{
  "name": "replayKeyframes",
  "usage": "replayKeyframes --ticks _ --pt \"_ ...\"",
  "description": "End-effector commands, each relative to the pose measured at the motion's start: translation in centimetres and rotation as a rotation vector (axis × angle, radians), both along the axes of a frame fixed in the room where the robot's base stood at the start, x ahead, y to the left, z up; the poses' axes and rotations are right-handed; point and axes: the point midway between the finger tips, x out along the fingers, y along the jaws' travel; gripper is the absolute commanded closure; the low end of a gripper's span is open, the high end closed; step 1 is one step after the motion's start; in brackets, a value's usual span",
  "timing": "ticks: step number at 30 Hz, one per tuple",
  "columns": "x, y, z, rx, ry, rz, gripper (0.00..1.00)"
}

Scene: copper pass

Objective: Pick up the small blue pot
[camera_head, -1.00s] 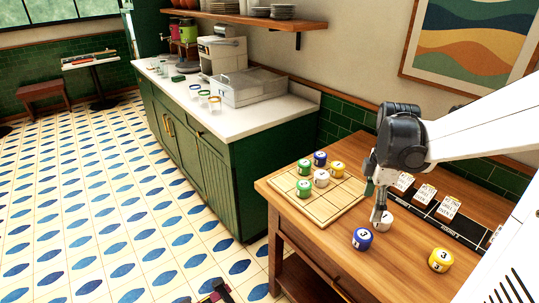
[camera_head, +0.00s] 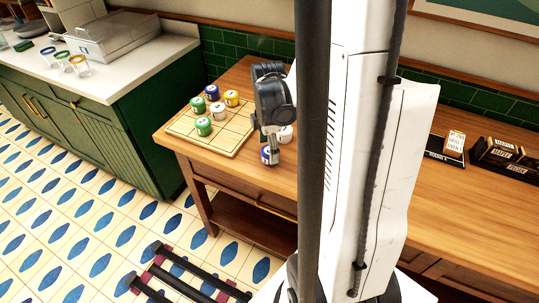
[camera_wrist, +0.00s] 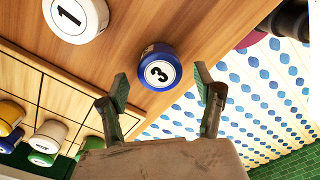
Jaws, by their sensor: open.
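A small blue pot (camera_head: 270,157) with a white lid stands on the wooden table, right under my gripper (camera_head: 267,146) in the head view. In the wrist view the same blue pot (camera_wrist: 158,68) shows a 3 on its lid. My gripper (camera_wrist: 161,80) is open, its two green-padded fingers apart with the pot in line with the gap between them. A white pot (camera_wrist: 76,18) marked 1 stands close by; in the head view it is just right of the gripper. Another blue pot (camera_head: 212,91) sits on the board.
The gridded board (camera_head: 232,145) holds several green, white, yellow and blue pots to the left. Black card holders (camera_head: 447,157) stand along the back of the table. My arm column hides the middle of the table. The front edge is close to the blue pot.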

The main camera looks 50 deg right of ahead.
Motion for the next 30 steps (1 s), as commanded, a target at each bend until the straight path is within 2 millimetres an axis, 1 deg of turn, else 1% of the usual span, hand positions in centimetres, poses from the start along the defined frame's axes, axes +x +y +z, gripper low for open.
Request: replayKeyframes --ticks 3,6,9,16,17,28,30 --pt "0.0 0.0 -1.5 0.0 0.0 0.0 0.35" --pt "0.0 0.0 -2.2 0.0 0.0 0.0 0.35" --pt "0.0 0.0 -2.6 0.0 0.0 0.0 0.35" --pt "0.0 0.1 -2.7 0.0 0.0 0.0 0.35" --pt "0.0 0.1 -2.7 0.0 0.0 0.0 0.38" --pt "0.0 0.1 -2.6 0.0 0.0 0.0 0.87" --pt "0.0 0.1 -2.6 0.0 0.0 0.0 0.88"
